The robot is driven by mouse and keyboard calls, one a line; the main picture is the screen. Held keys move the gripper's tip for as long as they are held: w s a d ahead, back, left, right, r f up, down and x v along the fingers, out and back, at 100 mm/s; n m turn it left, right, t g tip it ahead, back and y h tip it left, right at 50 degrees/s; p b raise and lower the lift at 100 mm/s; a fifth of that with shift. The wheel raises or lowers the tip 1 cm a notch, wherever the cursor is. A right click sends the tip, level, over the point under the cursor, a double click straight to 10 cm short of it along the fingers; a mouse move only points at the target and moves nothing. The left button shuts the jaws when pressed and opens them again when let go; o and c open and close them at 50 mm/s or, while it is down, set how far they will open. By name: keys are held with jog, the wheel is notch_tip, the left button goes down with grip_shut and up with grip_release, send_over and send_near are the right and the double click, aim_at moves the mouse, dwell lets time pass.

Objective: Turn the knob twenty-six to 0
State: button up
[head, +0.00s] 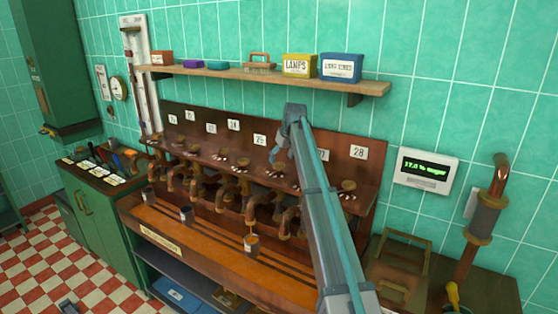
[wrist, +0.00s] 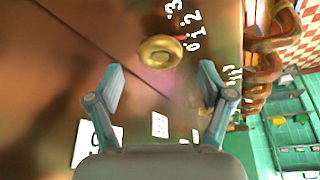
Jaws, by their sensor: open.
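A brass knob (wrist: 160,51) with a small red mark sits ahead of my open fingers in the wrist view, apart from both. White digits 0, 1, 2 and 3 curve beside it; the red mark appears to point near 0 and 1, but I cannot tell exactly. In the head view my gripper (head: 281,156) is at the wooden panel (head: 375,185), right of the card reading 25 (head: 259,140). My arm hides part of the panel there, and no card reading 26 is legible. My gripper also shows in the wrist view (wrist: 162,78), with nothing between its fingers.
Copper taps (head: 222,192) line the panel's front, with several cups on the ledge below. A card reading 28 (head: 359,152) and a wall display (head: 426,170) are to the right.

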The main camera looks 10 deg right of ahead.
aim_at(279, 164)
jog(key=shift+p+x, duration=0.35)
jog(key=shift+x, duration=1.2)
jog(key=c, duration=1.2)
jog(key=shift+o, duration=0.2)
jog(key=shift+m, duration=0.4)
jog(key=shift+a+m+t+h+b, duration=0.15)
jog(key=shift+m+t+h+b, duration=0.15)
jog(key=shift+m+h+b, duration=0.45)
jog(key=shift+m+h, duration=0.45)
jog(key=shift+m, duration=1.4)
jog(key=shift+b, duration=0.3)
